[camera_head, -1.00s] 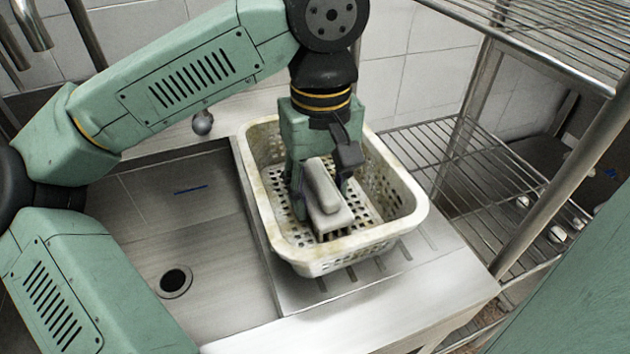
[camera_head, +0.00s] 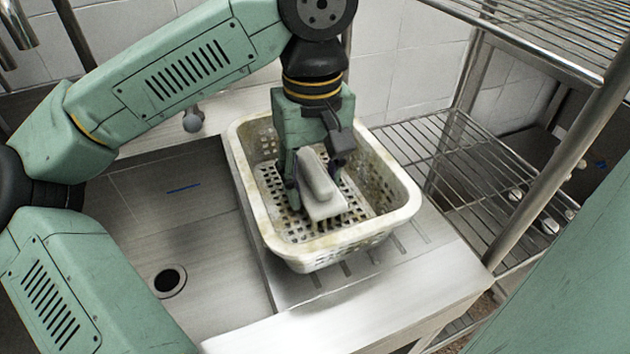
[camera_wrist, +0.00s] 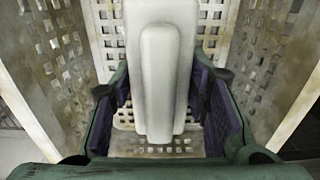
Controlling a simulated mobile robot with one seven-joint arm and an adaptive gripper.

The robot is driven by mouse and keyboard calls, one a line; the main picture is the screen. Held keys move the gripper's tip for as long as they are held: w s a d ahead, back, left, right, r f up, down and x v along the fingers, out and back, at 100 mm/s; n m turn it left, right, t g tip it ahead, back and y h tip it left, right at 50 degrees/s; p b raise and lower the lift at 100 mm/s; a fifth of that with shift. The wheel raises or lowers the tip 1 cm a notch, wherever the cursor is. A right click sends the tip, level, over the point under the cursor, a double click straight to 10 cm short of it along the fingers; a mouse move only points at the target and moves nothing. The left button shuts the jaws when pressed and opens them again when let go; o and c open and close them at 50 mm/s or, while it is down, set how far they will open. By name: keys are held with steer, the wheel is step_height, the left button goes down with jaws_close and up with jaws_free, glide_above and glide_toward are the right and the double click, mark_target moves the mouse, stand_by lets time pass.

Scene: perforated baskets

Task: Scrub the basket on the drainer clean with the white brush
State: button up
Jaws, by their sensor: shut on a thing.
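The white perforated basket (camera_head: 345,240) stands upright on the ribbed metal drainer (camera_head: 400,262). Brownish-yellow grime shows on its walls and rim, and its stained walls also fill much of the wrist view (camera_wrist: 30,85). My gripper (camera_head: 315,178) points down inside the basket, shut on the white brush (camera_head: 322,200). In the wrist view, the gripper's dark pads (camera_wrist: 170,100) sit on both sides of the brush (camera_wrist: 160,75). The brush is low, over the basket floor. Its bristles are hidden, so I cannot tell whether they touch the floor.
A metal sink basin with a drain hole (camera_head: 170,281) and a blue mark (camera_head: 183,188) lies left of the basket. A wire rack (camera_head: 450,165) with a steel post (camera_head: 555,175) stands to the right. A tiled wall (camera_head: 415,70) is behind.

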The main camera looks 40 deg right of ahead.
mark_target(326, 180)
steer(key=shift+w+d, duration=0.25)
steer(key=shift+w, duration=0.75)
steer(key=shift+s+r, duration=0.1)
steer(key=shift+s, duration=1.25)
steer(key=shift+s+a, duration=0.15)
steer(key=shift+s, duration=0.45)
steer(key=shift+s+a, duration=0.15)
steer(key=shift+s, duration=0.45)
steer(key=shift+w+d, duration=0.3)
steer(key=shift+w, duration=0.3)
steer(key=shift+w+d, duration=0.3)
steer(key=shift+w, duration=0.3)
steer(key=shift+w+d+f, duration=0.1)
steer(key=shift+w+d, duration=0.05)
steer(key=shift+w, duration=0.45)
steer(key=shift+w+d+f, duration=0.1)
steer(key=shift+w+d, duration=0.05)
steer(key=shift+w, duration=0.45)
step_height(326, 180, up, 13)
steer(key=p, duration=1)
